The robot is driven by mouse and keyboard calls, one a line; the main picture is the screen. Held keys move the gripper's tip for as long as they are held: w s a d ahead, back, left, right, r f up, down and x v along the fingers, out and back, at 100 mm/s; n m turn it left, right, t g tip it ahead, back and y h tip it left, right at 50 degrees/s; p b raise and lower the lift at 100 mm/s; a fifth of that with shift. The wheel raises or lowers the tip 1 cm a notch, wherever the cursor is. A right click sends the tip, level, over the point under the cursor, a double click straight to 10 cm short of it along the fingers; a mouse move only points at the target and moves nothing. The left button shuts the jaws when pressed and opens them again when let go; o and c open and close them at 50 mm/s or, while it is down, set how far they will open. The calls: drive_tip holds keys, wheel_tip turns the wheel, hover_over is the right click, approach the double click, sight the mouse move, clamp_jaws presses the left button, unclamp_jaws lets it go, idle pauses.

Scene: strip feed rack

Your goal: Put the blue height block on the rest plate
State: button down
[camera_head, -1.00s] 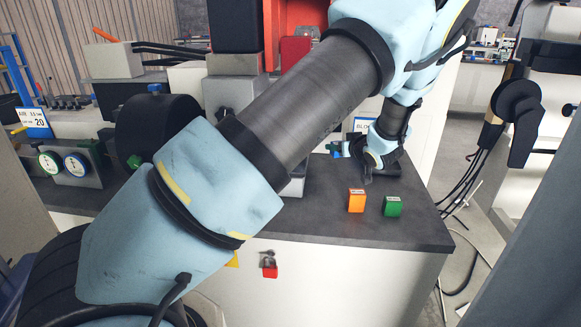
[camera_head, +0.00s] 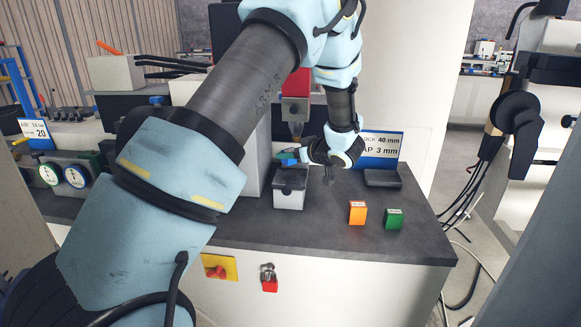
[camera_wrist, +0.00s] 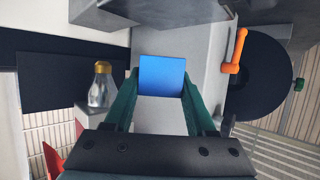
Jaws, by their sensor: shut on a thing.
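The blue height block (camera_wrist: 162,75) is held between the two green fingers of my gripper (camera_wrist: 160,92) in the wrist view. In the head view my gripper (camera_head: 289,156) points left, and only a small blue patch shows at its tip. It is just above a grey stand with a dark top (camera_head: 290,192), below a grey spindle. This stand may be the rest plate, but I cannot tell for sure. Whether the block touches anything below is hidden.
An orange block (camera_head: 357,213) and a green block (camera_head: 394,219) stand on the dark bench top at the right. A dark tray (camera_head: 382,179) and a sign reading 40 mm and 3 mm (camera_head: 381,149) are behind them. A red-headed machine part (camera_head: 296,85) hangs close above my gripper.

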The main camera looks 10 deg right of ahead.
sight(290, 176)
drive_tip(key=shift+f+p, duration=0.4)
drive_tip(key=shift+f, duration=1.75)
drive_tip(key=shift+f, duration=0.15)
drive_tip(key=shift+c, duration=1.1)
unclamp_jaws()
